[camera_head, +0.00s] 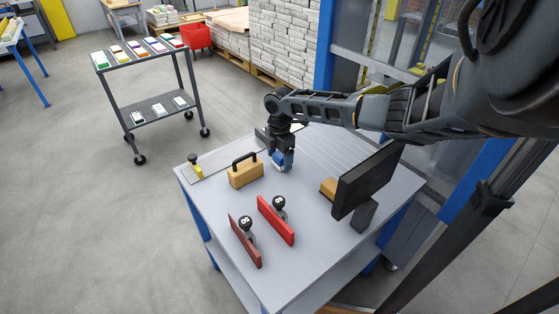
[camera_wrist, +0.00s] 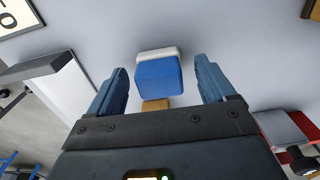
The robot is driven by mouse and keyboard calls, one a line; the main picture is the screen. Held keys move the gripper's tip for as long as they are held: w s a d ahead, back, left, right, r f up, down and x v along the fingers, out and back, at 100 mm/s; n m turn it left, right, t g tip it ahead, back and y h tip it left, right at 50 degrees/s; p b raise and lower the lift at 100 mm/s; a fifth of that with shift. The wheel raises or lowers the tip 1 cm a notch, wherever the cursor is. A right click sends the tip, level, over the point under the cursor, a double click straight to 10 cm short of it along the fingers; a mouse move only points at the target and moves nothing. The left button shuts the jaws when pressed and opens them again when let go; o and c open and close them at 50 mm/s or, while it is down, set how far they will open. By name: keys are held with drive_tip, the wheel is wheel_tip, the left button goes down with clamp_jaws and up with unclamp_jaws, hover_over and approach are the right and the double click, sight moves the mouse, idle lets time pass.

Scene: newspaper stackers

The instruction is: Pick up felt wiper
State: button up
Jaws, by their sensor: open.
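The felt wiper (camera_wrist: 158,78) is a blue block with a white layer along its far edge. In the wrist view it lies between the two blue fingers of my gripper (camera_wrist: 160,66), with a gap on each side. My gripper is open and does not hold it. In the head view my gripper (camera_head: 282,161) points down low over the table top, and its fingers and the wiper are hard to tell apart there.
The grey table (camera_head: 220,205) also carries a tan block with a black handle (camera_head: 245,171), two red plates with round knobs (camera_head: 276,220) (camera_head: 245,241), and a black upright panel (camera_head: 367,181) at right. A wheeled cart (camera_head: 150,75) stands apart at back left.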

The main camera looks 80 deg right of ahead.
drive_tip(key=shift+c, duration=0.5)
drive_tip(key=c, duration=1)
drive_tip(key=shift+r, duration=0.45)
drive_tip(key=r, duration=0.2)
drive_tip(key=s+r+b, duration=0.1)
drive_tip(key=shift+d+r, duration=0.35)
drive_tip(key=shift+d, duration=0.05)
drive_tip(key=s+d+r, duration=0.2)
drive_tip(key=s, duration=0.1)
drive_tip(key=s+d+r+b, duration=0.1)
drive_tip(key=s+r, duration=0.1)
drive_tip(key=s+d+r, duration=0.2)
drive_tip(key=s, duration=0.1)
drive_tip(key=shift+s+d+r+b, duration=0.2)
drive_tip(key=shift+s+d+b, duration=0.1)
drive_tip(key=shift+s+d, duration=0.05)
